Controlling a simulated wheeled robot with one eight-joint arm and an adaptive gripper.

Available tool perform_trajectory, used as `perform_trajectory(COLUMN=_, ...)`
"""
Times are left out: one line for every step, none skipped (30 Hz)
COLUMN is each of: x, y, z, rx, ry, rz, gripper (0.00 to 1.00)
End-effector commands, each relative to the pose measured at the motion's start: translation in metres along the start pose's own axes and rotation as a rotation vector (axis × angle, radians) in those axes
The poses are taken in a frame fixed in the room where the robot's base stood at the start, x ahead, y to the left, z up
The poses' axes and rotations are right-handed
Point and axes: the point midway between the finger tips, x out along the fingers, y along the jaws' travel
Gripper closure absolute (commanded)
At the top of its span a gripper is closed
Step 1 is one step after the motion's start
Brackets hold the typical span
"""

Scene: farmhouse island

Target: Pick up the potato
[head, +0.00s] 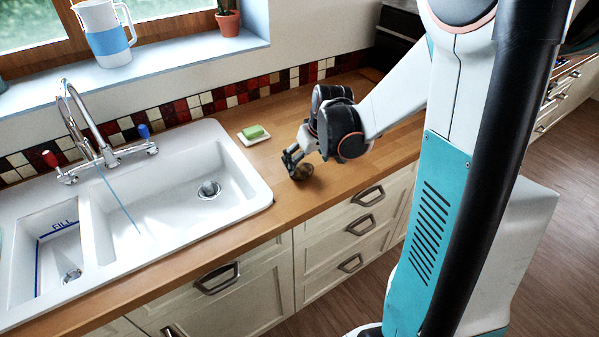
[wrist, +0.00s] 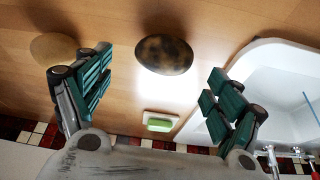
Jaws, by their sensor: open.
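The potato (head: 301,172) is a small dark brown, speckled oval on the wooden countertop, right of the sink, partly hidden by my gripper in the head view. In the wrist view the potato (wrist: 164,54) shows whole, between and slightly beyond the open fingertips. My gripper (head: 292,160) is low over the counter, right at the potato. In the wrist view my gripper (wrist: 160,62) is open and empty, with its green-padded fingers wide apart. I cannot tell whether any finger touches the potato.
A green soap bar (head: 253,132) lies on a white dish (head: 262,137) behind the potato. The white double sink (head: 262,192) is to the left. A tan rounded shape (wrist: 53,47), unclear, sits beside the left finger. The counter's front edge (head: 340,205) is close.

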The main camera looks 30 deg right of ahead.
Motion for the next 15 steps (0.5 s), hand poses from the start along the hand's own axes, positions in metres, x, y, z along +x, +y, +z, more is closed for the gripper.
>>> perform_trajectory(x=0.002, y=0.000, z=0.000, rx=0.000, ry=0.000, rz=0.000, gripper=0.15)
perform_trajectory(x=0.003, y=0.000, z=0.000, rx=0.000, ry=0.000, rz=0.000, gripper=0.15)
perform_trajectory(x=0.005, y=0.000, z=0.000, rx=0.000, ry=0.000, rz=0.000, gripper=0.15)
perform_trajectory(x=0.007, y=-0.001, z=0.001, rx=-0.001, ry=0.000, rz=0.000, gripper=0.15)
perform_trajectory(x=0.010, y=-0.001, z=0.001, rx=-0.001, ry=0.000, rz=0.000, gripper=0.15)
perform_trajectory(x=0.015, y=-0.002, z=0.001, rx=-0.001, ry=0.000, rz=0.000, gripper=0.15)
perform_trajectory(x=0.018, y=-0.002, z=0.002, rx=-0.001, ry=0.000, rz=0.000, gripper=0.15)
perform_trajectory(x=0.023, y=-0.003, z=0.003, rx=-0.001, ry=0.000, rz=0.000, gripper=0.15)
perform_trajectory(x=0.029, y=-0.004, z=0.004, rx=-0.001, ry=0.000, rz=0.000, gripper=0.15)
perform_trajectory(x=0.034, y=-0.004, z=0.004, rx=-0.001, ry=0.000, rz=0.000, gripper=0.15)
perform_trajectory(x=0.039, y=-0.004, z=0.004, rx=0.000, ry=0.000, rz=0.001, gripper=0.15)
perform_trajectory(x=0.044, y=-0.004, z=0.004, rx=0.000, ry=0.000, rz=0.001, gripper=0.15)
perform_trajectory(x=0.048, y=-0.004, z=0.004, rx=0.000, ry=0.000, rz=0.001, gripper=0.15)
perform_trajectory(x=0.051, y=-0.004, z=0.004, rx=0.000, ry=0.000, rz=0.001, gripper=0.15)
perform_trajectory(x=0.053, y=-0.004, z=0.004, rx=0.001, ry=0.000, rz=0.001, gripper=0.15)
